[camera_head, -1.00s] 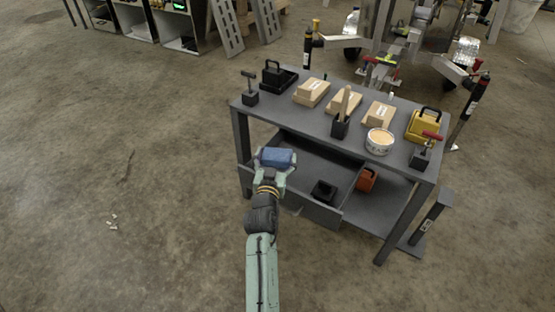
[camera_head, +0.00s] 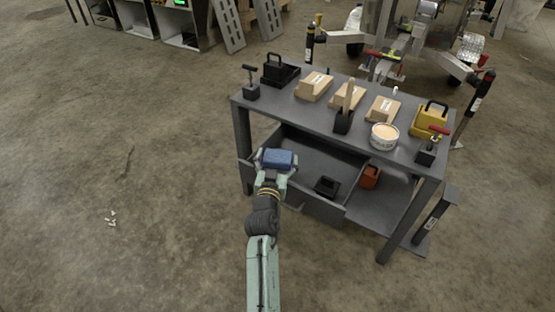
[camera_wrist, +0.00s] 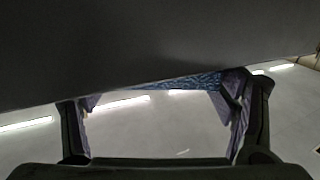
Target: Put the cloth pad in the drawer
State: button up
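The blue cloth pad (camera_head: 278,158) is held in my gripper (camera_head: 276,166), whose fingers are at its two sides. The gripper and pad are over or beside the left end of the open drawer (camera_head: 318,208); their height above it is hard to tell. The drawer is pulled out below the grey tabletop, with a black box (camera_head: 326,187) inside it. In the wrist view, the fingers of my gripper (camera_wrist: 165,110) stand apart, with a strip of blue patterned fabric (camera_wrist: 185,84) between them. A dark grey surface hides the rest of the pad there.
The grey table (camera_head: 300,103) carries a black caddy (camera_head: 280,72), cartons (camera_head: 347,96), a round tub (camera_head: 383,136) and a yellow box (camera_head: 429,121). An orange item (camera_head: 369,177) is below the tabletop, right of the drawer.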

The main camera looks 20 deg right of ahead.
jog(key=o, duration=0.4)
jog(key=shift+f, duration=0.35)
jog(key=shift+r, duration=0.1)
